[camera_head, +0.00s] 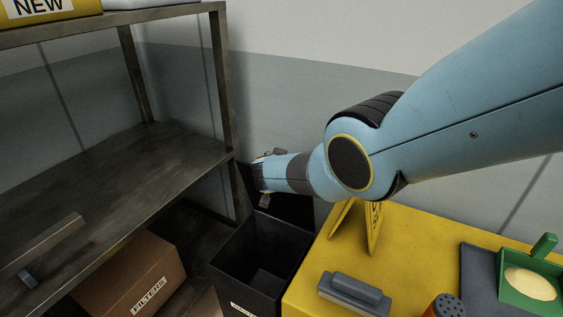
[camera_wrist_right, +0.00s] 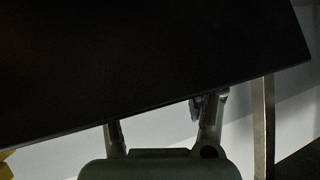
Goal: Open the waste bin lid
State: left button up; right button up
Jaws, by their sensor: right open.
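The black waste bin (camera_head: 238,277) stands on the floor between the shelf and the yellow cabinet. Its top is open and I see into its dark inside. Its black lid (camera_head: 290,207) stands raised at the back of the bin, partly hidden by my right arm. My right gripper (camera_head: 261,178) is open at the raised lid, at the far side of the bin. In the right wrist view, the lid (camera_wrist_right: 140,60) is a large dark panel that hides the ends of the fingers of my right gripper (camera_wrist_right: 162,126). I cannot tell whether they touch it. My left gripper is out of view.
A metal shelf (camera_head: 130,180) is close on the left, with a cardboard box (camera_head: 130,275) below it. The wall is behind.

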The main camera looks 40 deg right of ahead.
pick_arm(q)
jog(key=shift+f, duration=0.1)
pick_arm(e)
jog(key=shift+s+a+f, duration=0.35)
jog(key=shift+s+f, duration=0.4)
jog(key=shift+f, duration=0.15)
jog(key=shift+s+a+r, duration=0.2)
jog(key=shift+a+r, duration=0.3)
jog(key=shift+a, duration=0.25)
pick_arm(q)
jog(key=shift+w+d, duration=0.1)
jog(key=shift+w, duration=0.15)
pick_arm(e)
jog(key=r+v, duration=0.1)
jog(key=v, duration=0.9)
jog(key=shift+w+d+r, duration=0.25)
jog(key=shift+d+r, duration=0.05)
jog(key=shift+d, duration=0.15)
